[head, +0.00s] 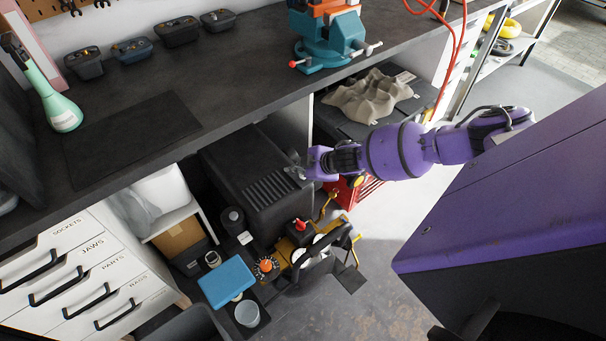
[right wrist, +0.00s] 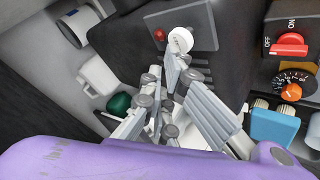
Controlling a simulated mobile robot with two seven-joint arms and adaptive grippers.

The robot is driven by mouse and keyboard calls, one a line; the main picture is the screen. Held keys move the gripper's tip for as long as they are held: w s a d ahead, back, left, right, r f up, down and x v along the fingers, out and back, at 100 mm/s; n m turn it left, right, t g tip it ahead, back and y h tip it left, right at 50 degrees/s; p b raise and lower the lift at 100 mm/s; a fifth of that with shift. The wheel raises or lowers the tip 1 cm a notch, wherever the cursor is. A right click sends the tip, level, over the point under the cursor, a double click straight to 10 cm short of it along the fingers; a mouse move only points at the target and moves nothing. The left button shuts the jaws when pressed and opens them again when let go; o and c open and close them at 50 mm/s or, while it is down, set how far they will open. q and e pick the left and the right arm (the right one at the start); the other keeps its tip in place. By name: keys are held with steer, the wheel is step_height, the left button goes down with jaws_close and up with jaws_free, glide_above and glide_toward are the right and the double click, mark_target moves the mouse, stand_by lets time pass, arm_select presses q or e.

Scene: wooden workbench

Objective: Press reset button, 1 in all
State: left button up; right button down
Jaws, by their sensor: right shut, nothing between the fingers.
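In the right wrist view a grey panel on a dark machine carries a round white button (right wrist: 180,40) and a small red button or lamp (right wrist: 159,34). No reset label is readable. My right gripper (right wrist: 180,72) is shut and empty, its tips just below the white button in the picture; I cannot tell whether they touch it. In the head view the right gripper (head: 292,170) is at the right end of the black machine (head: 255,185) under the bench, and the button panel is hidden there. My left gripper is not in view.
An on/off red switch (right wrist: 290,45) and an orange knob (right wrist: 291,92) are right of the gripper in the wrist view. The workbench top (head: 190,85) overhangs the machine. A blue box (head: 226,281) and drawers (head: 75,270) stand nearby. A teal vise (head: 330,40) is on the bench.

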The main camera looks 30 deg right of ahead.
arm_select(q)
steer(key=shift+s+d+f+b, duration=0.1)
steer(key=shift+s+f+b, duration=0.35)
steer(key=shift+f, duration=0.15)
arm_select(e)
steer(key=shift+f, duration=0.9)
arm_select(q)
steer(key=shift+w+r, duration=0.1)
arm_select(e)
steer(key=shift+r, duration=0.15)
stand_by(0.4)
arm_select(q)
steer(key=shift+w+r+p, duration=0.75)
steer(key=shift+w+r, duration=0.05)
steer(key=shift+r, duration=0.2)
arm_select(e)
steer(key=shift+r, duration=1.2)
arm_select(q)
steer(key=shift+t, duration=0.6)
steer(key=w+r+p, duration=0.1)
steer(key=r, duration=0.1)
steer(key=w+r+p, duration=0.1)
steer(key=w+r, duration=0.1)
arm_select(e)
step_height(320, 180, up, 5)
